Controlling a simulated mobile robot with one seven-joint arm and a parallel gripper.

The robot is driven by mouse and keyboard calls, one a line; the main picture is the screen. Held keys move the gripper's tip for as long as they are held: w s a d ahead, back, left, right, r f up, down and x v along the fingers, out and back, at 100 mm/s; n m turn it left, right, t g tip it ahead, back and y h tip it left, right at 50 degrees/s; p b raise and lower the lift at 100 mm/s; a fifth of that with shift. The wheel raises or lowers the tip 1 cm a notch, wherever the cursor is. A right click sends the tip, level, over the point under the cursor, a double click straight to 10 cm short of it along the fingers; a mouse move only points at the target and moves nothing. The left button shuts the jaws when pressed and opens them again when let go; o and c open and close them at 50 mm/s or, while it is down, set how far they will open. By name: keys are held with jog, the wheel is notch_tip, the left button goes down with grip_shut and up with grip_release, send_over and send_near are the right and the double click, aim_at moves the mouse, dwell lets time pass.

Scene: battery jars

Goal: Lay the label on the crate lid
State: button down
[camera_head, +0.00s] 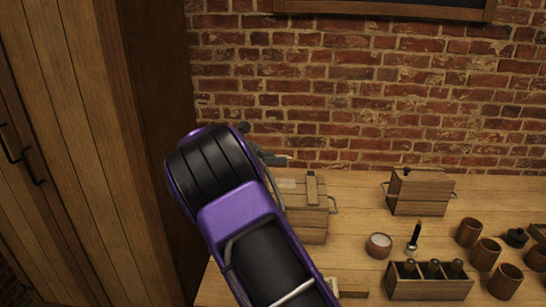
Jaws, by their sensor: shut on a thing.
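A wooden crate (306,228) with a metal side handle stands at the left end of the table, partly behind my arm. A wooden bar (311,188) shows on its lid. A small pale flat piece, seemingly the label (287,183), shows at the lid's left part. My gripper (280,160) is above the back of this crate, mostly hidden by my purple and black arm. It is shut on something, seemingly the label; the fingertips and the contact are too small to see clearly. I cannot tell whether the label touches the lid.
Another wooden crate (419,194) with side handles stands to the right. In front are a small bowl (379,245), a dark upright tool (415,237), a rack (430,289) of dark jars and several wooden cups (486,252). A brush (350,291) lies at the front. A brick wall closes the back.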

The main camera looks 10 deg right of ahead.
jog(key=shift+f+b, duration=2.25)
jog(key=shift+f, duration=0.6)
jog(key=shift+f+b, duration=0.35)
jog(key=shift+f, duration=0.7)
jog(key=shift+c, duration=1.4)
grip_release()
